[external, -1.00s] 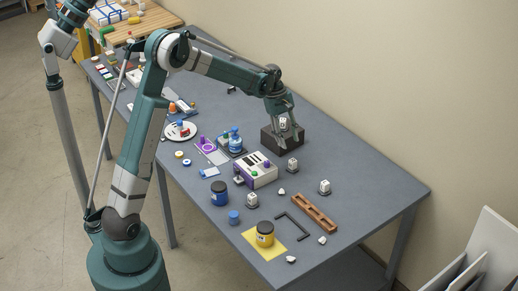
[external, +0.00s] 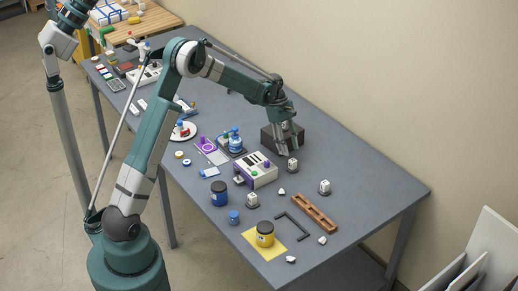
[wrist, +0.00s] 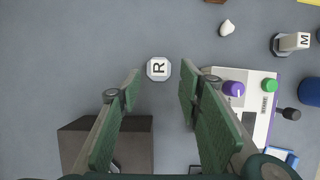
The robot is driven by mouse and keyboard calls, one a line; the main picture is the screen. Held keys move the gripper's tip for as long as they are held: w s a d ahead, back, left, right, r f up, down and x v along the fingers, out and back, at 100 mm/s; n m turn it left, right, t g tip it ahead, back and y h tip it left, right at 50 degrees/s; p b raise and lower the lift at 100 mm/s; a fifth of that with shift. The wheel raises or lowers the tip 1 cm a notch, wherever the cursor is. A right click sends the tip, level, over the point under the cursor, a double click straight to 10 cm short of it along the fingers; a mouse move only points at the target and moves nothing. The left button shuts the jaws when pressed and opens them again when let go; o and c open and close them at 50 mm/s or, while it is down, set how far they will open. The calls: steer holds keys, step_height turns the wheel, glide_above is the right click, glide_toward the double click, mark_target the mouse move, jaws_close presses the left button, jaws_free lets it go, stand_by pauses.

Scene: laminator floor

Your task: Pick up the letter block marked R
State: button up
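The letter block marked R (wrist: 158,69) is a small pale block with a dark R on its top face. In the wrist view it shows in the gap between the fingertips of my gripper (wrist: 160,82), on the grey table. My gripper is open and nothing is held between its green pads. In the external view my gripper (external: 284,150) points down just left of and above the R block (external: 292,166), in front of the dark box. The exact height of the fingertips above the block is hard to tell.
The dark box (wrist: 82,140) stands close to the left finger. A white device with purple and green knobs (wrist: 255,88) is right of the right finger. A block marked M (wrist: 291,43) and a white lump (wrist: 227,28) lie beyond. Table left of R is clear.

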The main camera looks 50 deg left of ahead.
mark_target(293, 160)
steer(key=shift+x, duration=1.25)
steer(key=shift+f, duration=0.1)
steer(key=shift+x, duration=2.5)
steer(key=shift+w, duration=0.15)
jaws_close()
steer(key=shift+r, duration=5)
